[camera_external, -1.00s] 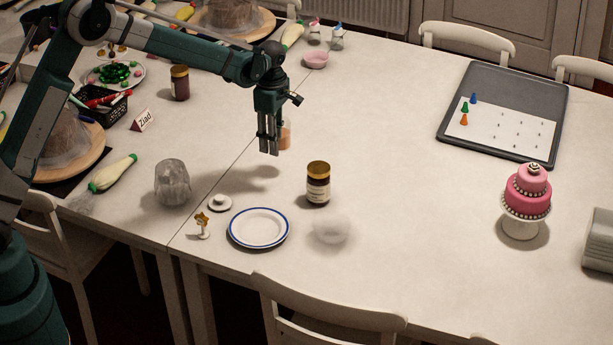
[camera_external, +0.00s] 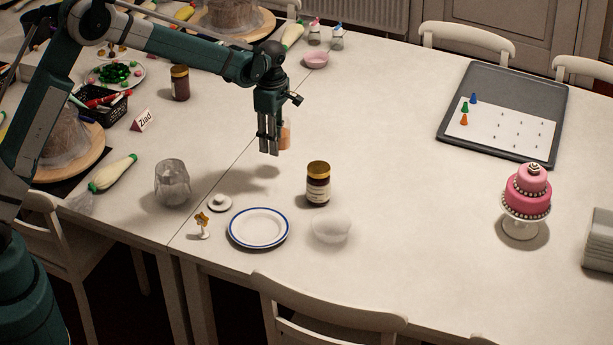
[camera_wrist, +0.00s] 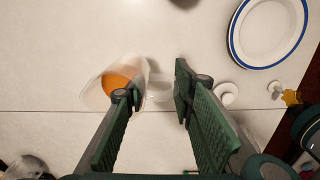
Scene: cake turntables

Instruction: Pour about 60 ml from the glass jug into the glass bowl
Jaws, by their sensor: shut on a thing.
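My gripper (camera_external: 269,152) hangs above the table near the seam, pointing down. It is shut on the clear glass jug (camera_external: 285,135), which is mostly hidden behind the fingers in the external view. In the wrist view my gripper (camera_wrist: 155,92) shows with the jug (camera_wrist: 138,72) at its left finger; orange liquid (camera_wrist: 118,80) is inside. The exact grip point is unclear. The jug is off the table, and its tilt is hard to judge. The glass bowl (camera_external: 331,229), pale and see-through, stands on the table right of the plate, apart from the jug.
A clear glass vessel (camera_external: 172,183) stands left. The table's middle right is clear up to the pink cake (camera_external: 527,190).

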